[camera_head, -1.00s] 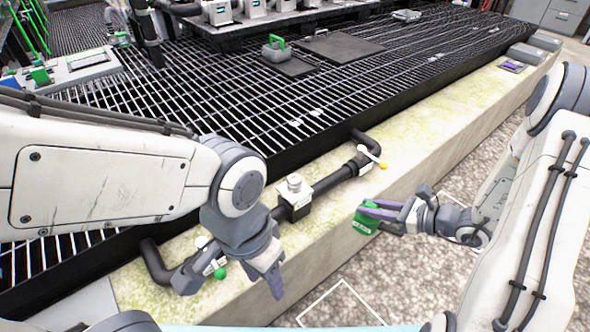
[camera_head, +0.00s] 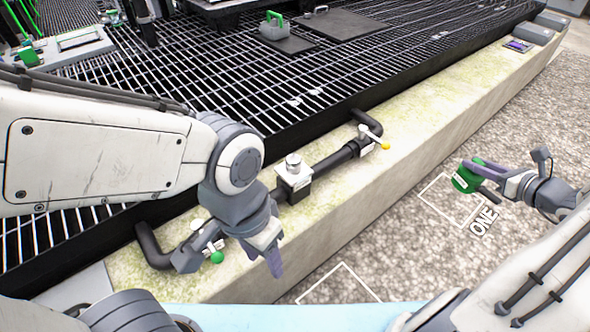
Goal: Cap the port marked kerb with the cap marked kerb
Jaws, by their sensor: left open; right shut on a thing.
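My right gripper (camera_head: 475,172) is shut on a green cap (camera_head: 465,181) with a white label, too small to read. It holds the cap at the right of the head view, over the speckled ground beyond the kerb's edge. My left gripper (camera_head: 272,262) is open and empty, pointing down near the front edge of the pale kerb. A black pipe manifold (camera_head: 332,163) runs along the kerb, with a silver-topped block (camera_head: 293,172) in its middle. I cannot make out a port marked kerb.
The pipe carries a green-tipped lever (camera_head: 217,257) and a yellow-tipped lever (camera_head: 385,146). The mossy kerb (camera_head: 422,128) borders a dark metal grating (camera_head: 330,75). A grey box with a green handle (camera_head: 274,27) stands on the grating. The ground bears white outlines and the word ONE (camera_head: 484,222).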

